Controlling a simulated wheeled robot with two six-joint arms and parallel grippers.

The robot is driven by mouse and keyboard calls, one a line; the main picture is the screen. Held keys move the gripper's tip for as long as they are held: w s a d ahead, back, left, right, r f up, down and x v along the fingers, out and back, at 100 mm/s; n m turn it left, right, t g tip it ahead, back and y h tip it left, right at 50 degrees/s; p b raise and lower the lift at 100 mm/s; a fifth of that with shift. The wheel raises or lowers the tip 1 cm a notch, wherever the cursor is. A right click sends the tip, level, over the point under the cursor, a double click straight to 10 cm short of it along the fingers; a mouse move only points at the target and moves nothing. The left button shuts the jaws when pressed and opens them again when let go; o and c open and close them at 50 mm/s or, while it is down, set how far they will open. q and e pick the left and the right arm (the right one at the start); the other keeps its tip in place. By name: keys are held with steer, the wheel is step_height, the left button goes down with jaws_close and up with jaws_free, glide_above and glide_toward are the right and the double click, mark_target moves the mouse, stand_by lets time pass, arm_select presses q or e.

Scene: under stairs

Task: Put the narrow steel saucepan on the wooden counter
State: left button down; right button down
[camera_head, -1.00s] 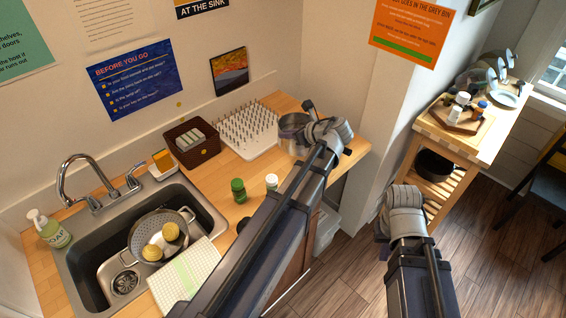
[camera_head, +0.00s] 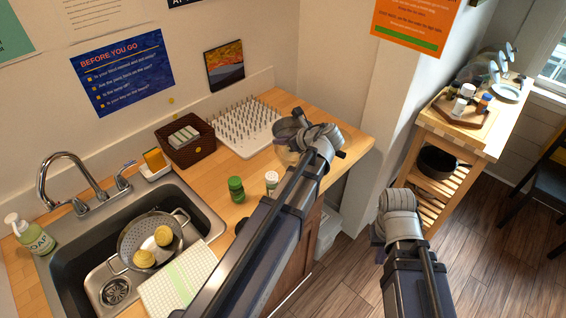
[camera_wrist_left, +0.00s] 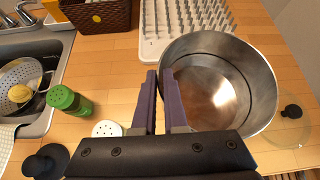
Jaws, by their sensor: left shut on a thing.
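The narrow steel saucepan (camera_wrist_left: 225,85) is seen from above in the left wrist view and looks empty. My left gripper (camera_wrist_left: 160,78) is shut on its near-left wall. In the head view the saucepan (camera_head: 284,129) is partly hidden by my left wrist, over the back right of the wooden counter (camera_head: 215,183). It seems a little above the counter, but I cannot be sure that it is clear. My right gripper (camera_head: 379,236) hangs in front of the trolley, far from the saucepan, its fingers mostly hidden.
A glass lid (camera_wrist_left: 290,122) with a black knob lies beside the saucepan. A white spiked drying rack (camera_head: 246,128) is behind it. A green jar (camera_head: 236,189) and a white-lidded jar (camera_head: 271,182) stand left. The sink (camera_head: 75,243) holds a colander (camera_head: 128,239).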

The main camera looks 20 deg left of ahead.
arm_select(q)
steer(key=shift+f+b, duration=3.1)
steer(key=shift+f, duration=0.55)
steer(key=shift+f, duration=0.25)
steer(key=c, duration=1)
jaws_free()
steer(key=shift+r, duration=0.1)
